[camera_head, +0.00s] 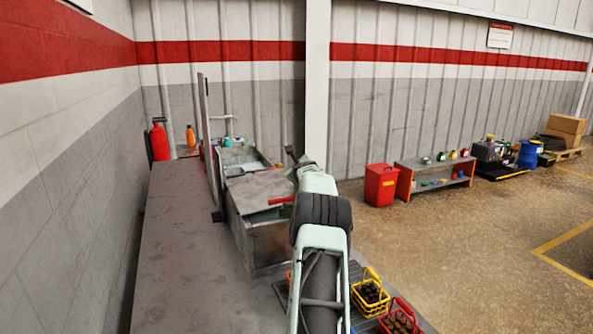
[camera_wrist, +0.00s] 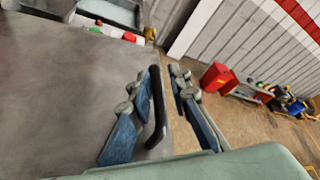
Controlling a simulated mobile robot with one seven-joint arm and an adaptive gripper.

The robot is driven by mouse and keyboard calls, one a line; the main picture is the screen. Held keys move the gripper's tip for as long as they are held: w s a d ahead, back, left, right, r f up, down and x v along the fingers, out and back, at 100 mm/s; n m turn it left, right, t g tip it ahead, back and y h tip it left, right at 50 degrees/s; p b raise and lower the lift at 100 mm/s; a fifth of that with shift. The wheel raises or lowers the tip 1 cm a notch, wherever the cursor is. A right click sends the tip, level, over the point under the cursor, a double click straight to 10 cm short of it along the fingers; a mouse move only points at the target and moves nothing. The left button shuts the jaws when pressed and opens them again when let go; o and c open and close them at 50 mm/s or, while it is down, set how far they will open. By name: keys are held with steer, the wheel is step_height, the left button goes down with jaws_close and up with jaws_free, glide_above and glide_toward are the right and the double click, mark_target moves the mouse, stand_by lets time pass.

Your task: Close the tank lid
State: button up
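A gap shows on the right. In the head view my arm hides the fingers.
A thin upright panel (camera_head: 205,130) rises behind the tank, near an open basin (camera_head: 241,156). Yellow (camera_head: 370,294) and red (camera_head: 399,318) bottle carriers sit in front, near my arm. A red bin (camera_head: 381,185) and low shelf (camera_head: 433,173) stand along the wall.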

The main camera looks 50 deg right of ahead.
steer(key=shift+s+d, duration=0.1)
steer(key=shift+s, duration=0.05)
steer(key=shift+s, duration=0.6)
steer(key=shift+s+a+r, duration=0.35)
steer(key=shift+a+r, duration=0.1)
steer(key=shift+a, duration=0.2)
steer(key=shift+s+a, duration=0.5)
steer(key=shift+s, duration=0.2)
steer(key=shift+s+a+r, duration=0.25)
steer(key=shift+a+r, duration=0.15)
steer(key=shift+a, duration=0.1)
steer(key=shift+v, duration=1.05)
steer(key=shift+a, duration=0.1)
